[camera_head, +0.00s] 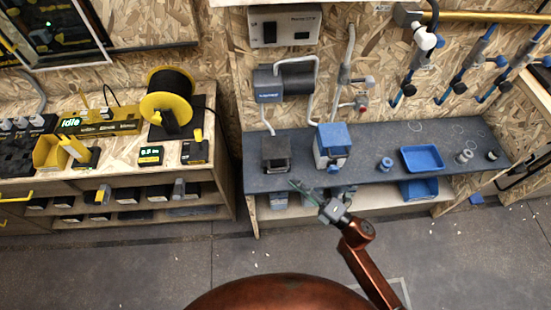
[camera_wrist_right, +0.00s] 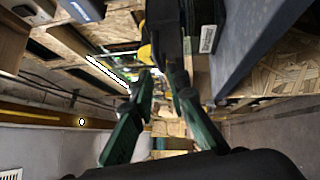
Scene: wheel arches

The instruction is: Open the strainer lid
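A blue and white box-shaped unit (camera_head: 333,138) with a blue top stands on the dark bench, and a dark grey box (camera_head: 275,152) stands left of it. I cannot tell for sure which is the strainer; no raised lid shows on either. My right gripper (camera_head: 306,193) is at the bench's front edge, in front of and below these two boxes and apart from them. In the right wrist view its two green fingers (camera_wrist_right: 160,74) are apart with nothing between them. My left gripper is not in view.
The dark bench (camera_head: 375,197) also holds a blue tray (camera_head: 422,158), a small blue cylinder (camera_head: 385,164) and a grey fitting (camera_head: 464,156). Pipes (camera_head: 345,75) and a wall unit (camera_head: 284,82) are behind. A black-and-yellow spool (camera_head: 168,98) stands on the left bench. The floor in front is clear.

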